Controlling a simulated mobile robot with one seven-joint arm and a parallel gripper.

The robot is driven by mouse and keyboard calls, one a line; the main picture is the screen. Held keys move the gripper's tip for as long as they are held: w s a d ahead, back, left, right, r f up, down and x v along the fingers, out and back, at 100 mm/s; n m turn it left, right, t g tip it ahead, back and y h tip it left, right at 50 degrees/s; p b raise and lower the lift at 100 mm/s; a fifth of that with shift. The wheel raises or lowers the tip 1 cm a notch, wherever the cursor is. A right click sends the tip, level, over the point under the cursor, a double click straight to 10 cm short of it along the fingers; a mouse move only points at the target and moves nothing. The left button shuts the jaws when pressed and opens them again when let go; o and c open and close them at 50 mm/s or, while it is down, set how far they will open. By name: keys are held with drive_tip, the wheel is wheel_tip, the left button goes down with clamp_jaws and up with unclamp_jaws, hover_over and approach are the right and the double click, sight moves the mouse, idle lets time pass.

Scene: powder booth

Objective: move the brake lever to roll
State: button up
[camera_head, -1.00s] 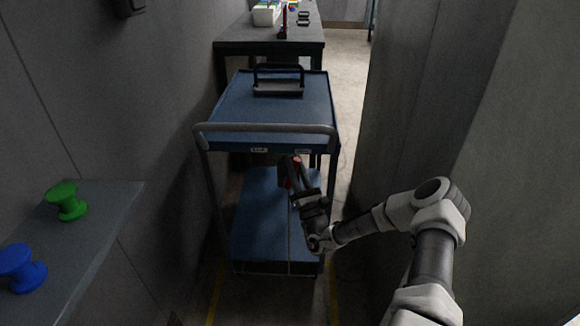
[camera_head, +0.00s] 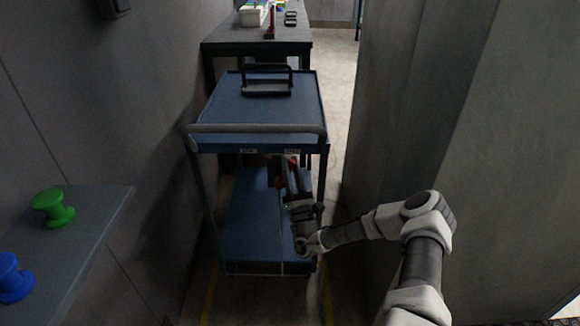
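A blue two-tier cart (camera_head: 222,112) stands ahead, with a grey push bar (camera_head: 255,129) across its near end. Two small white labels, left (camera_head: 248,151) and right (camera_head: 292,151), sit on the edge under the bar; their lettering is too small to read surely. Below them is a small red part, apparently the brake lever (camera_head: 279,182), mostly hidden by my gripper. My gripper (camera_head: 286,168) is under the top tray, close to the red part, below the right label. I cannot tell whether its fingers touch the lever or how far apart they are.
A black-handled item (camera_head: 267,88) lies on the cart top. A dark table (camera_head: 222,45) with small objects stands behind. A wall shelf (camera_head: 85,235) at left holds a green knob (camera_head: 53,207) and a blue knob (camera_head: 14,278). A grey wall (camera_head: 480,120) closes in at right.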

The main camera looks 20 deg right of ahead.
drive_tip(key=shift+o, duration=1.4)
drive_tip(key=p+v, duration=0.2)
drive_tip(key=v, duration=1.5)
drive_tip(key=shift+f, duration=0.2)
drive_tip(key=shift+s, duration=0.1)
